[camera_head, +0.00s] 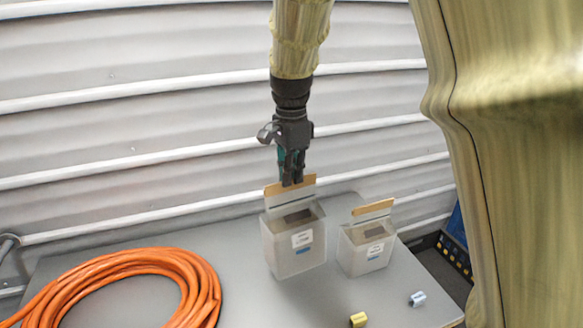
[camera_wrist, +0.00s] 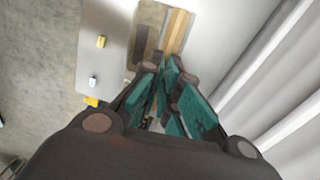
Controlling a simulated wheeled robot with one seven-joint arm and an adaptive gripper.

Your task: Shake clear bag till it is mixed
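Two translucent bags with tan top strips show in the head view. The left bag (camera_head: 283,253) is larger and has a white label with a blue mark. The right bag (camera_head: 352,262) looks similar and stands on the table. My gripper (camera_head: 292,184) points down at the left bag's tan strip (camera_head: 272,189), with its narrow fingers overlapping the strip's middle. In the wrist view my gripper (camera_wrist: 168,65) has its teal fingers close together at the end of a tan strip (camera_wrist: 176,30). Whether they pinch the strip is hidden. I cannot tell whether the left bag touches the table.
A coiled orange hose (camera_head: 130,262) lies on the left of the grey table (camera_head: 250,305). A yellow block (camera_head: 358,320) and a pale blue-white block (camera_head: 417,298) lie near the front right. A ribbed wall (camera_head: 150,120) stands close behind. A dark blue case (camera_head: 455,240) is beyond the right edge.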

